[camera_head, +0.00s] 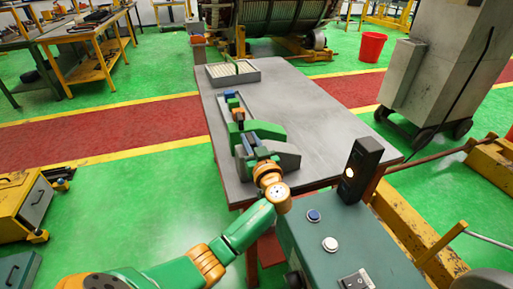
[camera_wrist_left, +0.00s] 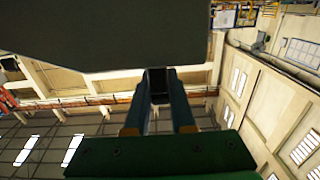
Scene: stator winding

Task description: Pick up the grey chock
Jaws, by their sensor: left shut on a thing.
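My left arm comes in from the lower left in the head view. Its left gripper (camera_head: 250,143) is over the near left part of the grey table (camera_head: 325,118). In the left wrist view, the two fingers of the left gripper (camera_wrist_left: 159,88) are closed on a small dark block between their tips, which I take as the grey chock (camera_wrist_left: 158,79). Only one face of it shows. In the head view I cannot make it out apart from the gripper and the green parts around it. My right gripper is not in view.
Blue, orange and green blocks (camera_head: 238,113) stand in a row just beyond the gripper. A grey tray (camera_head: 252,77) lies at the table's far end. The table's right half is clear. A green control box (camera_head: 345,250) stands in front. A large dark surface (camera_wrist_left: 100,35) fills the upper wrist view.

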